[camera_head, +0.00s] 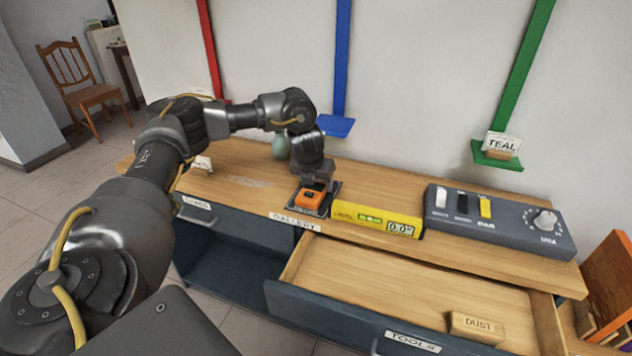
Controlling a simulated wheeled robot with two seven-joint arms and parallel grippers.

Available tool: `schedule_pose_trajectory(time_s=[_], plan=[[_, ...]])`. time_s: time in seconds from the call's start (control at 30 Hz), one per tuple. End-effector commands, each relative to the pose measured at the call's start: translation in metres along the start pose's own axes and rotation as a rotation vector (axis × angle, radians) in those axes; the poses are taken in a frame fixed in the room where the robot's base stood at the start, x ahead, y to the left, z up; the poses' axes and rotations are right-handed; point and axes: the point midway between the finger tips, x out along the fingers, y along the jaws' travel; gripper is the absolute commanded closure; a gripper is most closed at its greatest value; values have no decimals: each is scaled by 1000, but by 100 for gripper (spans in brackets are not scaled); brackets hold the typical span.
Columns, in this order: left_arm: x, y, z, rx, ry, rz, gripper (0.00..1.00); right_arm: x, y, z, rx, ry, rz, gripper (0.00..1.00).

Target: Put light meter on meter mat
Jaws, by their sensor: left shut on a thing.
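The orange light meter (308,199) is at the dark meter mat (329,203) on the wooden desk top. My left gripper (316,184) reaches down from above and is shut on the meter. The meter looks to be over or on the mat; I cannot tell whether its underside touches it. The gripper hides part of the meter and the mat's back part. My right gripper is out of view.
A yellow level (376,218) lies just right of the mat, and a grey control box (498,220) stands beyond it. The drawer (400,290) labelled TOOLS is open in front, with a DUST block (476,325) in it. A pale green vase (281,147) stands behind my arm.

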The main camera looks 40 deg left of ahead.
Motion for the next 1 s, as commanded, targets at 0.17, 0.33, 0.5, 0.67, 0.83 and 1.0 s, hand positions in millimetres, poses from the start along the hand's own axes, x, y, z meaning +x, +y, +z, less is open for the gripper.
schedule_pose_trajectory(time_s=[0.17, 0.33, 0.5, 0.67, 0.83, 1.0], plan=[[0, 0, 0, -1, 0, -1, 66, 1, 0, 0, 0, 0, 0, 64], [2, 0, -1, -1, 0, -1, 29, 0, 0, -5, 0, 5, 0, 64], [2, 0, -1, 0, 0, -1, 19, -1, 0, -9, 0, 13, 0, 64], [2, 0, -1, 0, 0, -1, 19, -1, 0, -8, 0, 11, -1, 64], [-10, -1, 1, 0, -1, -3, 19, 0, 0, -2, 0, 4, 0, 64], [-43, -1, 1, 2, -3, -5, 19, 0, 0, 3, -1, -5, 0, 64]])
